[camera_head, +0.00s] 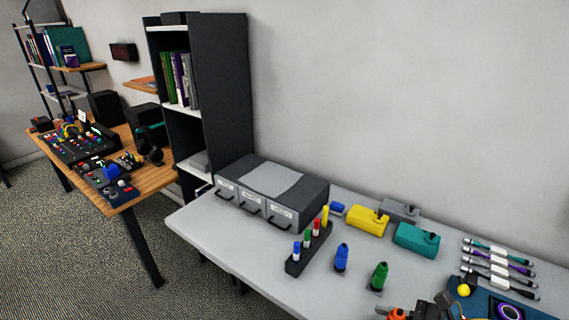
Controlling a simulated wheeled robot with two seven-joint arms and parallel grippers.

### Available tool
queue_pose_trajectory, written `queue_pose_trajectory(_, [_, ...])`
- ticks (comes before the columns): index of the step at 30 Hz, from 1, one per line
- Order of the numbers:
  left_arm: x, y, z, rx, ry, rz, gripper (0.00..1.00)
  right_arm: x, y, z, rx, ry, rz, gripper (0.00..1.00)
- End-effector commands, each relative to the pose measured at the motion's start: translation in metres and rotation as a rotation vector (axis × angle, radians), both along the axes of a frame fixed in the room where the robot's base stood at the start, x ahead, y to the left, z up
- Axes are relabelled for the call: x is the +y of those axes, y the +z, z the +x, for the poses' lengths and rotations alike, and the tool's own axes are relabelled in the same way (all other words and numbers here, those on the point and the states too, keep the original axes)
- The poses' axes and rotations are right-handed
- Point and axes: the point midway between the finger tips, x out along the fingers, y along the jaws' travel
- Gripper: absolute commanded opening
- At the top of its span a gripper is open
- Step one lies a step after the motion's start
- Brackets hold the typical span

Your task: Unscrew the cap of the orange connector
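An orange part, which looks like the orange connector (396,314), shows at the bottom edge of the head view, right of centre. It is cut off by the frame, and I cannot make out its cap. A dark and reddish shape (425,309) lies just right of it, too cropped to identify. A green connector (379,277) and a blue connector (341,258) stand upright on the grey table (240,237), behind and left of the orange part. I can make out neither of my grippers in this view.
A dark rack (308,253) holds several coloured upright pieces. Several cables (497,267) lie at right, near a blue mat (541,313). The table's left front is clear.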

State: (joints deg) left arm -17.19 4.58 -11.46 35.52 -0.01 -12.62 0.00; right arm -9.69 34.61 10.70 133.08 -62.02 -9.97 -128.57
Motion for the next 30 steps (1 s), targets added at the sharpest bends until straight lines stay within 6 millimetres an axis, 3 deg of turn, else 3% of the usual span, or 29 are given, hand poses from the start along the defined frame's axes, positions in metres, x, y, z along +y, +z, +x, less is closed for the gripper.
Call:
queue_pose_trajectory(6, [0.000, -0.007, 0.000, 0.000, 0.000, 0.000, 0.52, 0.003, 0.038, 0.040, -0.009, 0.023, -0.004, 0.00])
queue_pose_trajectory(12, [0.000, -0.008, 0.000, 0.000, 0.000, 0.000, 0.52, 0.004, 0.056, 0.054, -0.003, 0.022, -0.003, 0.00])
queue_pose_trajectory(25, [0.000, -0.008, 0.000, 0.000, 0.000, 0.000, 0.52, 0.006, 0.059, 0.056, 0.000, 0.028, -0.001, 0.00])
queue_pose_trajectory(30, [0.000, -0.008, 0.000, 0.000, 0.000, 0.000, 0.52, 0.028, 0.057, 0.060, 0.000, 0.120, 0.000, 0.00])
